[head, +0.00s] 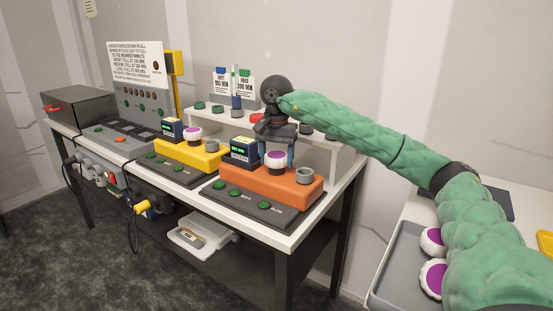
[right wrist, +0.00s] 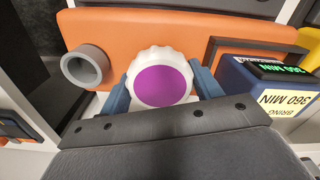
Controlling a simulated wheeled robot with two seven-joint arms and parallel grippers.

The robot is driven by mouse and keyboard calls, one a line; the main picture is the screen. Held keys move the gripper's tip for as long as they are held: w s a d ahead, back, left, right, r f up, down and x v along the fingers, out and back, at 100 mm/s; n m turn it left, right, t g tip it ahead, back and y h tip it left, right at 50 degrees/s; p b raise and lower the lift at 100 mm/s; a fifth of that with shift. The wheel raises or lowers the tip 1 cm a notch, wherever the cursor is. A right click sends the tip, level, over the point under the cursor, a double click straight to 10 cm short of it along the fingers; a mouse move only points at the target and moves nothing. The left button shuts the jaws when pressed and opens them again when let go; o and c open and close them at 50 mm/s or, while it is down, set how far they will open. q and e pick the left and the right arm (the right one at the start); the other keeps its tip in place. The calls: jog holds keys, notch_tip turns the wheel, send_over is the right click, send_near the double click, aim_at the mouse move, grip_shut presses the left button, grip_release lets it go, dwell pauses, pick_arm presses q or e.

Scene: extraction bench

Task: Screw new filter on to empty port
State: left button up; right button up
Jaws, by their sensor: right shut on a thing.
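The right wrist view shows this filter (right wrist: 162,84) between both fingers. Its underside is hidden, so I cannot tell whether it is seated on a port or just above one. The orange pump's other port (head: 304,176) is a grey open ring, also clear in the right wrist view (right wrist: 85,66). My left gripper is out of view.
A yellow pump (head: 176,156) to the left carries a similar filter (head: 193,133) and a grey open port (head: 212,146). Blue timer boxes (head: 244,151) stand close to the filters. A white shelf (head: 325,142) is behind. A grey tray (head: 397,263) at right holds two filters.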

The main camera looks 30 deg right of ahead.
jog(key=m+p, duration=0.1)
jog(key=m, duration=0.4)
jog(key=shift+r, duration=0.1)
jog(key=shift+o, duration=0.2)
jog(key=m+p, duration=0.1)
jog(key=m, duration=0.3)
jog(key=shift+m, duration=0.4)
jog(key=o, duration=1.2)
jog(key=shift+c, duration=0.2)
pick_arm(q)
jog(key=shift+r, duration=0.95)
pick_arm(e)
notch_tip(320, 180, up, 6)
jog(key=shift+f, duration=0.1)
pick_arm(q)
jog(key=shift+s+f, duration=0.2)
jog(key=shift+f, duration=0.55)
pick_arm(e)
jog(key=shift+r, duration=0.9)
